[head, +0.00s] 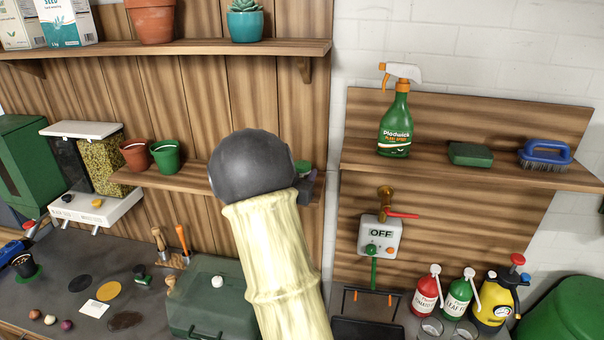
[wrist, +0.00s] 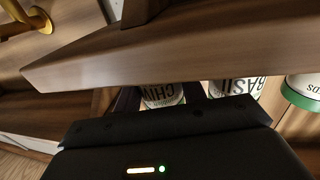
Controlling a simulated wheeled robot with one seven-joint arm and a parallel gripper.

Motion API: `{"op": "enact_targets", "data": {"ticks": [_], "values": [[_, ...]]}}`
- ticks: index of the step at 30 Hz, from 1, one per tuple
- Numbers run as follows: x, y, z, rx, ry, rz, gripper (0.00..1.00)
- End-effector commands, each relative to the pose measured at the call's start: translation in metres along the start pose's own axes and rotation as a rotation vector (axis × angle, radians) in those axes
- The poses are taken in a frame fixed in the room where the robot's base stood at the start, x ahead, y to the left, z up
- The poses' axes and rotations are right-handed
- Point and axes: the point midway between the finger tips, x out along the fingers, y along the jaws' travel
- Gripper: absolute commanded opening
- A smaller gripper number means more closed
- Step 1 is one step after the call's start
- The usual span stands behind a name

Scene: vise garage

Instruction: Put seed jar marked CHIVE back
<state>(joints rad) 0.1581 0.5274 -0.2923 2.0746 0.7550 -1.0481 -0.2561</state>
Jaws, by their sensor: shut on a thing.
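The seed jar marked CHIVE (wrist: 163,96) shows in the wrist view, with only part of its white label readable as "CHIV". My gripper (wrist: 158,103) is shut on it, with a dark finger at each side of the jar. Its lower part is hidden behind my gripper's dark body. A jar marked BASIL (wrist: 236,87) is just to its right, and another jar with a green rim (wrist: 303,90) is farther right. In the head view my arm hides the CHIVE jar and most of my gripper.
A wooden shelf board (wrist: 170,55) crosses close above the jars in the wrist view. In the head view, the lower shelf (head: 185,182) holds a terracotta pot (head: 136,154) and a green pot (head: 165,156). A spray bottle (head: 396,120) stands on the right shelf.

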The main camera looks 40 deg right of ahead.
Motion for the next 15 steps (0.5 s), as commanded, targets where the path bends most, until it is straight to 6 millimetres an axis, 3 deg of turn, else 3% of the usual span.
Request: {"op": "enact_targets", "data": {"ticks": [5,6,7,15], "values": [[0.0004,0.0007,0.0032,0.000,0.000,0.001,0.17],[0.0004,0.0007,0.0026,0.000,0.000,0.002,0.45],[0.0002,0.0003,0.0021,0.000,0.000,0.001,0.50],[-0.0001,-0.0002,0.0017,0.000,0.000,0.000,0.50]]}}
